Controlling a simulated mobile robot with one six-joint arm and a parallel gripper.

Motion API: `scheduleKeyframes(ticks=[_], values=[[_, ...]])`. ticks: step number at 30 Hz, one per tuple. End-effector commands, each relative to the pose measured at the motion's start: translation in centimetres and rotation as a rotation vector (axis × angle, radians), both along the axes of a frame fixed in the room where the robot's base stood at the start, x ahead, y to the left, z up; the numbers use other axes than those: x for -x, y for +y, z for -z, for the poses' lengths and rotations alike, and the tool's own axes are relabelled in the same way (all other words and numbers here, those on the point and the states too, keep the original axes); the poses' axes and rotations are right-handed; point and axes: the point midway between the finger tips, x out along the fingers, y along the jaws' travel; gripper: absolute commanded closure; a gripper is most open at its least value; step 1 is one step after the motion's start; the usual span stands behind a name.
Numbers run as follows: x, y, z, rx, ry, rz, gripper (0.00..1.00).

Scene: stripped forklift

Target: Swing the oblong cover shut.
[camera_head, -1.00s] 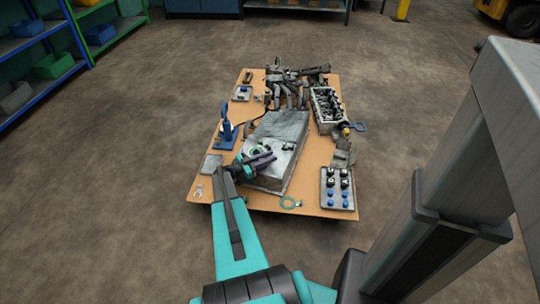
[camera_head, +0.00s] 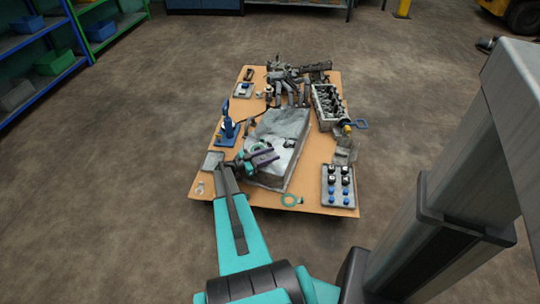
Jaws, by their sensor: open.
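A large grey oblong box (camera_head: 282,133) lies on the middle of the orange-brown table. Its top looks like a flat grey face; I cannot tell a separate cover or its hinge on it. My gripper (camera_head: 266,155) is over the box's near left part, with its dark fingers pointing right. It is open, and I see nothing held between the fingers. I cannot tell whether it touches the box. The gripper and wrist hide part of the box's near left corner.
On the table (camera_head: 322,205) are a blue-handled tool (camera_head: 228,130) at left, a grey crate of parts (camera_head: 328,106) at right, a tray of knobs (camera_head: 338,185) at near right, a teal ring (camera_head: 289,200) at the near edge and dark machine parts (camera_head: 290,82) at the back. Open floor surrounds it.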

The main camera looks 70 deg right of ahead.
Motion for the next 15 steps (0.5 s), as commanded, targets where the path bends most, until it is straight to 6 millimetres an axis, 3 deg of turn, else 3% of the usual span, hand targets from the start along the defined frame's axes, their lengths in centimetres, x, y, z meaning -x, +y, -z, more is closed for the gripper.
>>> scheduleKeyframes(ticks=[8,15], values=[[-0.5,0.6,0.0,-0.001,-0.001,0.0,0.6],[-2.4,2.7,-0.1,0.0,0.0,-0.002,0.6]])
